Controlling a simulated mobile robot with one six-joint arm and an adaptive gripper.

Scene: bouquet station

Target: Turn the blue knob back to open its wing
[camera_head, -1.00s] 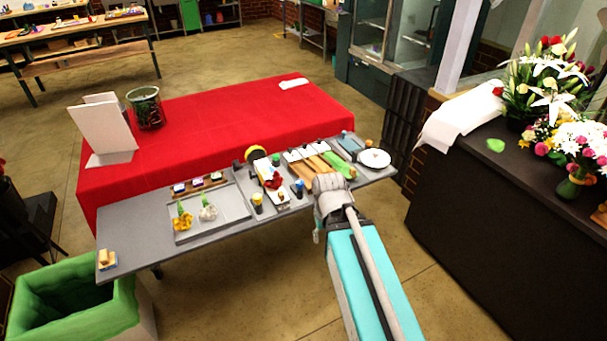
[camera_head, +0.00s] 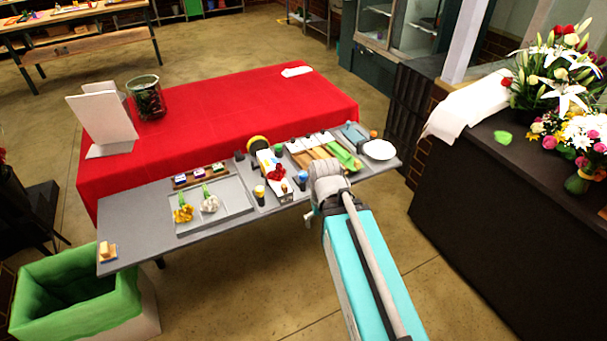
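A small post with a blue top (camera_head: 303,177), which looks like the blue knob, stands near the front edge of the grey table (camera_head: 140,222). A white fixture (camera_head: 268,160) with red parts stands just left of it. I cannot tell which part is the blue knob's wing or how far it is open. My gripper (camera_head: 310,217) is at the end of my arm, at the table's front edge, just right of and nearer than the blue top. The wrist hides part of this area. The fingers are too small to tell open from shut, and no contact with the knob shows.
Posts with yellow (camera_head: 259,190) and green (camera_head: 279,149) tops stand nearby. A grey tray (camera_head: 238,203) holds flowers. Wooden strips (camera_head: 312,157) and a white plate (camera_head: 380,150) lie to the right. A green bin (camera_head: 60,297) stands front left. Floor in front is clear.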

